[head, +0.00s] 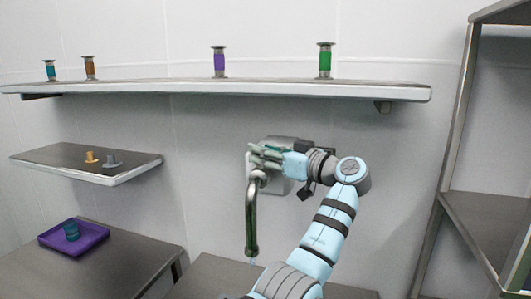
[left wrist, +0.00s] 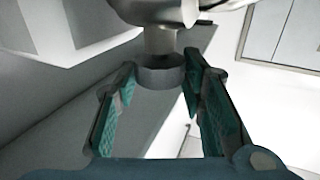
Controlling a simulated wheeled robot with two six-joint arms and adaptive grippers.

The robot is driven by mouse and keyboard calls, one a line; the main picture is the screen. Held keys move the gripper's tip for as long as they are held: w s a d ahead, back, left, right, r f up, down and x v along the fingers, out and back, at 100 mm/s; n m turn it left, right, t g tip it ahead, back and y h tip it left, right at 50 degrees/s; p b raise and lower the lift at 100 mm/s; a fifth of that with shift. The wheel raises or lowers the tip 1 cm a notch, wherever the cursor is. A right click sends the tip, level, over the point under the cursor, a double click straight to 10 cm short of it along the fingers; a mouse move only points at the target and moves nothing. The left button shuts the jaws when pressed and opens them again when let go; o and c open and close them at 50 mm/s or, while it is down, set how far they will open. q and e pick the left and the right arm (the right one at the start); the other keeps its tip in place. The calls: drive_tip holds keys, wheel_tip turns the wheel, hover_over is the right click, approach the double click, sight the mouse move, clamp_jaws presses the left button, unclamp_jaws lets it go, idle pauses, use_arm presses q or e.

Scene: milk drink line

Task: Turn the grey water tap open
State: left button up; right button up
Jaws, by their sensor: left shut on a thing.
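The grey water tap is on the back wall, with a metal body (head: 292,145) and a long curved spout (head: 251,215) hanging down. My left gripper (head: 264,154) is at the top of the tap, its fingers pointing left in the head view. In the left wrist view, the green-padded fingers (left wrist: 160,72) stand on both sides of a round grey tap part (left wrist: 162,78), and the gripper is shut on it. A faint bluish trace shows under the spout's end; I cannot tell for sure whether it is water. My right gripper is not in view.
A long shelf (head: 150,88) above holds several coloured spools. A lower left shelf (head: 130,177) carries small yellow and grey pieces. A purple tray (head: 95,236) with a teal piece lies on the left table (head: 120,262). A metal rack (head: 452,150) stands right.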

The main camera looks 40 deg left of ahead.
use_arm(q)
drive_tip(key=shift+n+g, duration=0.3)
drive_tip(key=shift+g, duration=0.2)
drive_tip(key=o, duration=1.1)
drive_tip(key=shift+a, duration=0.15)
drive_tip(key=shift+o, duration=0.2)
drive_tip(key=shift+d, duration=0.2)
drive_tip(key=d, duration=1.1)
drive_tip(key=shift+s+d, duration=0.25)
drive_tip(key=shift+d, duration=0.1)
drive_tip(key=shift+a+f, duration=0.1)
drive_tip(key=shift+a, duration=0.05)
